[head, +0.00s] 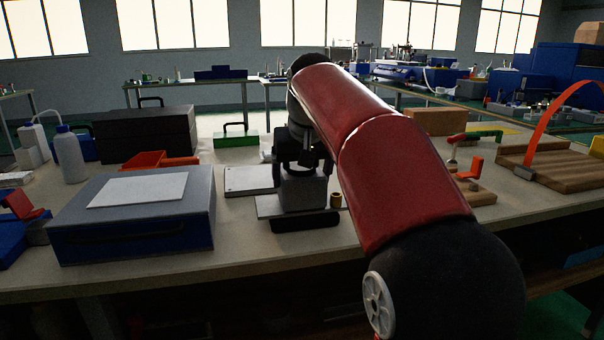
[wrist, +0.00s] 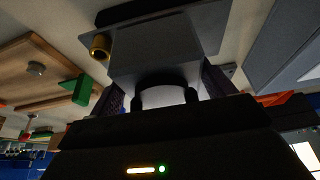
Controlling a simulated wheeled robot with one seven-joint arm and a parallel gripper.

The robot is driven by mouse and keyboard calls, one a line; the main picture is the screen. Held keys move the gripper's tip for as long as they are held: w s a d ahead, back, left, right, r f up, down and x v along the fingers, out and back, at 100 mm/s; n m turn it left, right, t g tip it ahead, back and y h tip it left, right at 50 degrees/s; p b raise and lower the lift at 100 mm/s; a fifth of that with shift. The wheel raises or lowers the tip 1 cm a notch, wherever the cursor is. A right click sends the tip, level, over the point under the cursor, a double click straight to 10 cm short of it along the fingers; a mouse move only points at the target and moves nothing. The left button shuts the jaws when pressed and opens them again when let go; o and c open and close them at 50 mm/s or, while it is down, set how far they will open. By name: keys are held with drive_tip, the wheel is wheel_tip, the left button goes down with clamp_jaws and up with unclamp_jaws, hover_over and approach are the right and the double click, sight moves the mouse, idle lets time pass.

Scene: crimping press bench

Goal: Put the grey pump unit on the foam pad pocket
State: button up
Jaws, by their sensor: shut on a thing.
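The grey pump unit (head: 303,193) is a grey block on a flat grey plate, with a brass fitting (head: 336,200) at its right. In the wrist view the pump unit (wrist: 155,58) fills the upper middle, with a black arched handle on its near face. My gripper (head: 300,160) is above it in the head view, shut on it, with dark fingers at either side in the wrist view. A black pad (head: 306,223), seemingly the foam pad, shows below the plate's front edge. The pocket is hidden, and I cannot tell whether the unit touches the pad.
A blue-grey case (head: 135,235) with a pale sheet stands at the left. A white flat piece (head: 249,180) lies just left of the pump unit. A wooden block with a green-handled clamp (head: 470,137) and a wooden board with an orange arch (head: 560,165) stand at the right.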

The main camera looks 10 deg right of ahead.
drive_tip(key=o, duration=1.8)
drive_tip(key=shift+f, duration=0.1)
drive_tip(key=shift+o, duration=0.2)
drive_tip(key=p+v, duration=0.3)
drive_tip(key=v, duration=0.9)
drive_tip(key=shift+s, duration=0.1)
drive_tip(key=s+f+t, duration=0.1)
drive_tip(key=s+f, duration=2.2)
drive_tip(key=f, duration=0.3)
drive_tip(key=shift+s+d+f, duration=0.2)
drive_tip(key=shift+s, duration=0.2)
